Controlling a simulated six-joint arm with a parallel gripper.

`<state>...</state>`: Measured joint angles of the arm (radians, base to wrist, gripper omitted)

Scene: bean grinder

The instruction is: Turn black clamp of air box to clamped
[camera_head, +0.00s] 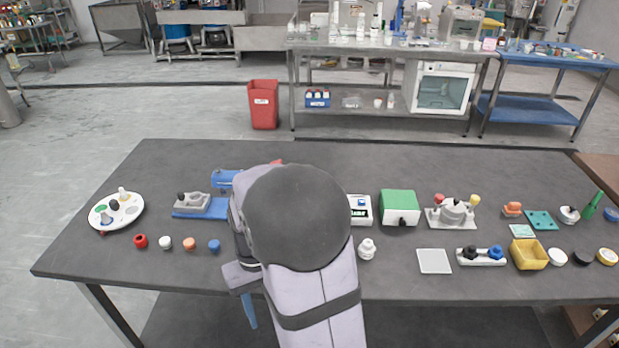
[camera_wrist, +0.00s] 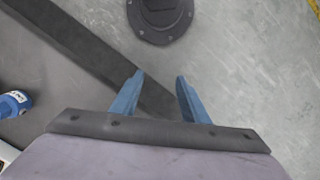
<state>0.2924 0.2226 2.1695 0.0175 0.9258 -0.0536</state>
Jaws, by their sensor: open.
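A green-topped box (camera_head: 398,201) with white lower sides stands on the table, right of my arm, in the head view. It looks like the air box. A small dark part (camera_head: 402,221) shows low on its front, perhaps the black clamp; its position is too small to tell. In the wrist view my gripper (camera_wrist: 158,92) has its two blue fingers apart, with nothing between them. In the head view one blue finger (camera_head: 249,311) shows at the table's front edge, left of and well apart from the box. The box is not identifiable in the wrist view.
A white device (camera_head: 360,209) stands left of the green box, and a grey-white fixture (camera_head: 451,213) right of it. A white knobbed piece (camera_head: 367,249) and a pale square plate (camera_head: 434,261) lie nearer. My arm hides the table's middle. The table (camera_head: 200,272) is clear along its front left.

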